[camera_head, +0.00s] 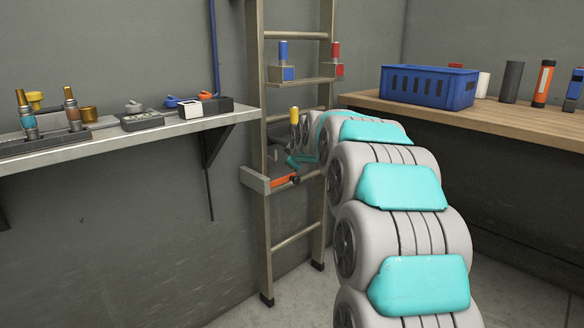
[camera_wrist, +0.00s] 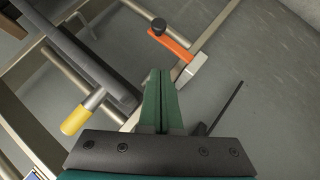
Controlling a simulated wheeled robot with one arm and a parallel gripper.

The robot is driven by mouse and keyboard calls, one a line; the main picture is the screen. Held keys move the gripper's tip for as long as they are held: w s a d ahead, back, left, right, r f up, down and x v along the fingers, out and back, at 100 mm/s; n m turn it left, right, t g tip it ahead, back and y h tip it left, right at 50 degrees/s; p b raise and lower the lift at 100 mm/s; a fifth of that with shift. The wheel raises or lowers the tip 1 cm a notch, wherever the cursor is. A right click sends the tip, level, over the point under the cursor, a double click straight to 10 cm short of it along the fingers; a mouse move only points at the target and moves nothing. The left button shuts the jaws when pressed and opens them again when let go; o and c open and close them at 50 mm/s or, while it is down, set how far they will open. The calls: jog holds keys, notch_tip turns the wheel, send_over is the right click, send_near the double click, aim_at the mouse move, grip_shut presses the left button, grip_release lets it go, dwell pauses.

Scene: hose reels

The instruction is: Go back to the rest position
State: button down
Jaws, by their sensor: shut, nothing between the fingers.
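My gripper shows in the wrist view (camera_wrist: 159,78), its two green fingers shut together with nothing between them. In the head view my arm reaches from the lower right toward the ladder (camera_head: 266,235), and my gripper (camera_head: 292,163) is small and partly hidden near the ladder's lower shelf. An orange lever with a dark knob (camera_wrist: 172,44) sits just beyond the fingertips in the wrist view. The orange lever also shows on the lower shelf in the head view (camera_head: 284,181). A yellow-handled tool (camera_head: 294,117) stands just above that shelf.
A metal wall shelf (camera_head: 150,136) with nozzles and small parts is at left. A wooden bench (camera_head: 490,119) at right bears a blue crate (camera_head: 430,87) and several cylinders. Blue and red items stand on the ladder's upper shelf (camera_head: 312,82). The floor left of my arm is clear.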

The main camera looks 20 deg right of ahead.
jog(key=shift+s+a+r, duration=0.1)
jog(key=shift+s+r, duration=0.2)
jog(key=shift+s, duration=0.1)
jog(key=s+a+f+m+g+y, duration=0.1)
jog(key=s+a+f+g, duration=0.15)
jog(key=s+a, duration=0.4)
jog(key=s+a+f+m+g+p, duration=0.1)
jog(key=s+a+f, duration=0.2)
jog(key=s, duration=0.6)
jog(key=s+a+f+m+g+y, duration=0.1)
jog(key=s+a+f+g, duration=0.15)
jog(key=s+a, duration=0.4)
jog(key=s+a+f+m+g, duration=0.1)
jog(key=s+f+g, duration=0.1)
jog(key=s, duration=0.9)
jog(key=s+a+f+m+g+p, duration=0.1)
jog(key=s+f+g, duration=0.1)
jog(key=s, duration=0.8)
jog(key=s+a+f+m+g, duration=0.1)
jog(key=s+f+m+g, duration=0.1)
jog(key=s, duration=0.9)
jog(key=shift+s+f+g, duration=0.3)
jog(key=shift+f, duration=0.35)
